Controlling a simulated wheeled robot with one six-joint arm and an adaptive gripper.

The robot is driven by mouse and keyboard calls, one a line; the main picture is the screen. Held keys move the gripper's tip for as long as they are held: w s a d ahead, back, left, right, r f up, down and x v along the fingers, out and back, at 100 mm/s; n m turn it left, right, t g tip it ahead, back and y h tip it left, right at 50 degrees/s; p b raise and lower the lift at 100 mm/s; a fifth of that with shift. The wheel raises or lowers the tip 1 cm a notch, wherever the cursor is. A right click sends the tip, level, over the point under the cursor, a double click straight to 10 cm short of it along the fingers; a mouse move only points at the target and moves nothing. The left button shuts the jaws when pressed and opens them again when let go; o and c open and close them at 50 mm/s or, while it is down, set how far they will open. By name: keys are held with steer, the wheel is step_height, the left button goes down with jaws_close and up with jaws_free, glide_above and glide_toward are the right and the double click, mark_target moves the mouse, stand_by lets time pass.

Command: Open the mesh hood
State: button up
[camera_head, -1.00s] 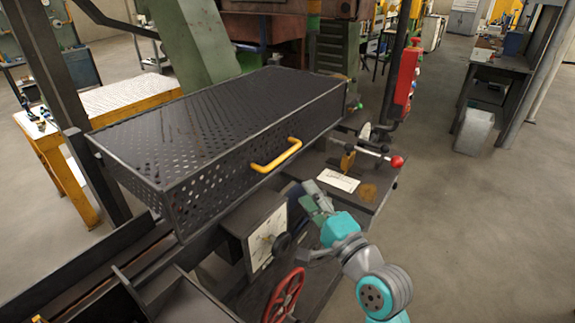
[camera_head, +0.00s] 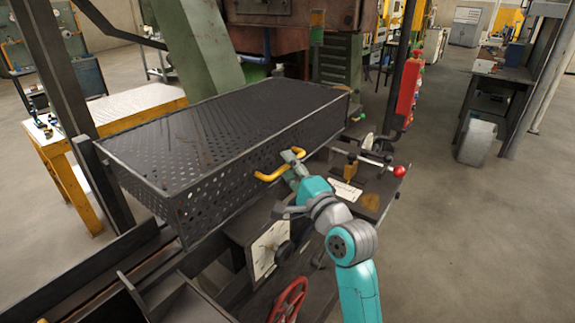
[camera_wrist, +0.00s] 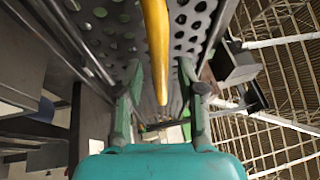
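The mesh hood (camera_head: 225,120) is a dark perforated box lying lowered over the machine in the head view. Its yellow handle (camera_head: 268,176) is on the front face; my gripper covers the handle's right part. My gripper (camera_head: 293,160) is at the handle. In the wrist view, the fingers of my gripper (camera_wrist: 160,75) are apart, one on each side of the yellow handle (camera_wrist: 157,45). The mesh (camera_wrist: 105,25) lies close behind the handle. I see clear gaps between the handle and both fingers.
A dial box (camera_head: 268,247) and a red handwheel (camera_head: 289,299) are below the hood. A lever with a red knob (camera_head: 399,171) stands on the shelf to the right. A dark post (camera_head: 65,110) rises at the hood's left end. Open floor (camera_head: 470,240) lies to the right.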

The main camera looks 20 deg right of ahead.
steer(key=shift+w+r, duration=0.1)
steer(key=shift+w, duration=0.3)
steer(key=shift+c, duration=0.2)
jaws_close()
